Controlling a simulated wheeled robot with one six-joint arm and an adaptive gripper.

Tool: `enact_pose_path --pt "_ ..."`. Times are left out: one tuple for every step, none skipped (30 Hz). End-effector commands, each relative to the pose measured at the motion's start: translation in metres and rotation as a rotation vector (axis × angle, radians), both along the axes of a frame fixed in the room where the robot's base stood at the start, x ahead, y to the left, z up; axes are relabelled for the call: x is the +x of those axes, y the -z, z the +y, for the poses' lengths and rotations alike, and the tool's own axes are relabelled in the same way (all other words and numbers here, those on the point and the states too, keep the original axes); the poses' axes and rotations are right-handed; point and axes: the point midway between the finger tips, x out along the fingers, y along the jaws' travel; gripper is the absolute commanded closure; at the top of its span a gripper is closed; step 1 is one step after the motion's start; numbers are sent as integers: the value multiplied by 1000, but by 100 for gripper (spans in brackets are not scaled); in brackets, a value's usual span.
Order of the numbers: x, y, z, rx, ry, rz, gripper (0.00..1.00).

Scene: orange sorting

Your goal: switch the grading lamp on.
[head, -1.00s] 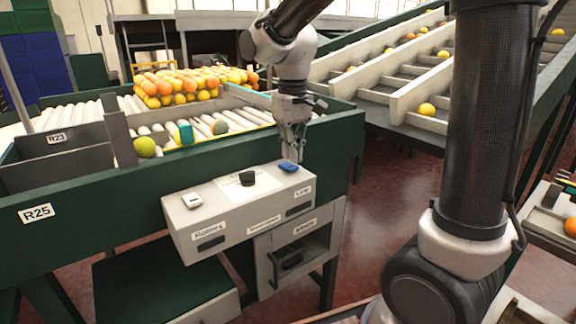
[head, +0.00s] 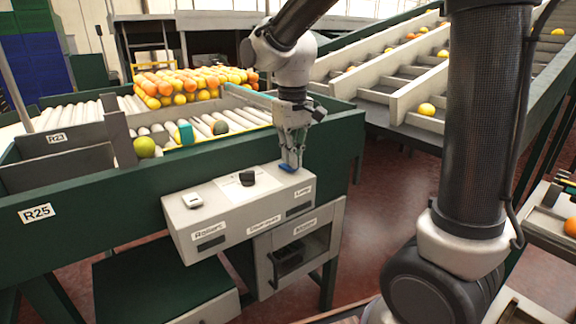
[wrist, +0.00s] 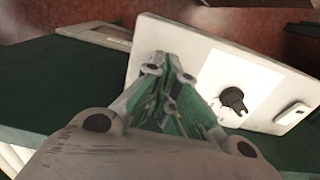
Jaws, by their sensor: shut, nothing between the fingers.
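The grey control box (head: 250,222) is fixed to the front of the green sorting bench. On its top are a blue rocker switch (head: 288,168) at the right end above the "Lamp" label, a black knob (head: 247,178) in the middle and a white switch (head: 193,201) at the left. My gripper (head: 291,166) is shut and empty, pointing down with its fingertips at the blue switch, covering part of it. In the wrist view the shut fingers (wrist: 172,62) hide the blue switch; the black knob (wrist: 232,98) and white switch (wrist: 291,114) show.
A pile of oranges (head: 190,84) lies farther back.

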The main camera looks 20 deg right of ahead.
Motion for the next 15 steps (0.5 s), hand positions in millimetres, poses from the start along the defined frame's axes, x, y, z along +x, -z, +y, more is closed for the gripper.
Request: enact_pose_path --pt "0 1 0 0 0 1 100" --pt "0 1 0 0 0 1 100" --pt "0 2 0 0 0 1 100" --pt "0 2 0 0 0 1 100" --pt "0 3 0 0 0 1 100" --pt "0 4 0 0 0 1 100" --pt "0 4 0 0 0 1 100" --pt "0 4 0 0 0 1 100" --pt "0 5 0 0 0 1 100" --pt "0 5 0 -1 0 2 100" --pt "0 6 0 0 0 1 100" --pt "0 7 0 0 0 1 100" --pt "-1 7 0 0 0 1 100" --pt "0 7 0 0 0 1 100" --pt "0 8 0 0 0 1 100"
